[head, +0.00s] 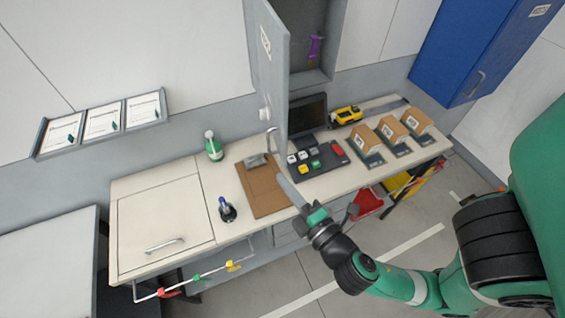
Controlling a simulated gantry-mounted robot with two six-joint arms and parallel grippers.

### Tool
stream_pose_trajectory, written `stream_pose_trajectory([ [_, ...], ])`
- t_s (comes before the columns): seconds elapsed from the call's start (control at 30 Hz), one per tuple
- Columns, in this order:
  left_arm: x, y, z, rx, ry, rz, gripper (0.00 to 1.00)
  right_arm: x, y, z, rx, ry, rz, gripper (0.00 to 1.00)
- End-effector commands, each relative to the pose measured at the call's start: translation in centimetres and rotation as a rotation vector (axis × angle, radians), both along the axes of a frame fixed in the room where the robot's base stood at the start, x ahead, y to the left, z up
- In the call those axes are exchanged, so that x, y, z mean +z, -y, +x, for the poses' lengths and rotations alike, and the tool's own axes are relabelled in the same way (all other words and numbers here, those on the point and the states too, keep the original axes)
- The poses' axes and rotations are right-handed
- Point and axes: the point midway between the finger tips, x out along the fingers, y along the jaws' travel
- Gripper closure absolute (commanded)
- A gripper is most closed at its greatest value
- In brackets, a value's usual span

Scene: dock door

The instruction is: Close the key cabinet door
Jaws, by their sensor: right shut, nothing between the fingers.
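The grey key cabinet (297,82) is on the wall at the top of the head view. Its door (270,60) stands open, swung out toward me, with a white label and a small round knob (264,113) on its face. A purple item (315,47) hangs inside the cabinet. My right gripper (283,182) is shut and empty, pointing up-left over the counter. In the picture it lies below the door's lower edge, apart from it, by the right edge of a brown clipboard (265,190). My left gripper is not in view.
A dark monitor (308,116) and a button panel (318,160) stand right of the door. Several cartons (392,129), a yellow device (345,115), a green bottle (214,148) and a pen stand (228,210) are on the counter (190,188). A blue cabinet (475,50) hangs at upper right.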

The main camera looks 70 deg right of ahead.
Motion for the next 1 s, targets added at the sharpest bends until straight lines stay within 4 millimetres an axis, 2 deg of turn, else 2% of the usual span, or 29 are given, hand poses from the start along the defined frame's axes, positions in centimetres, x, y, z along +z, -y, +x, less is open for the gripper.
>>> stream_pose_trajectory([
  [0.03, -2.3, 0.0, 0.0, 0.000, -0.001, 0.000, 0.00, -1.0, 0.5, 0.3, -0.003, 0.014, -0.001, 1.00],
  [0.07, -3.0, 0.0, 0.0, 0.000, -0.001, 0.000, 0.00, -0.9, 0.7, 0.5, 0.000, 0.019, -0.005, 1.00],
  [0.1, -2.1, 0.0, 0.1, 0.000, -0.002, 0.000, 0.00, 0.1, 1.2, 1.2, -0.002, 0.014, -0.006, 1.00],
  [0.4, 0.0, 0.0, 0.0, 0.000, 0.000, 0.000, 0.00, 0.6, 5.3, 6.4, 0.001, 0.010, -0.009, 1.00],
  [0.63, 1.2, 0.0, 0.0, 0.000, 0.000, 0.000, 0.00, 0.4, 7.0, 3.6, 0.003, 0.004, -0.008, 1.00],
  [1.0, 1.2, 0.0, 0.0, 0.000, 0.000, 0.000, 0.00, 0.2, 7.2, 3.0, 0.007, 0.008, -0.009, 1.00],
])
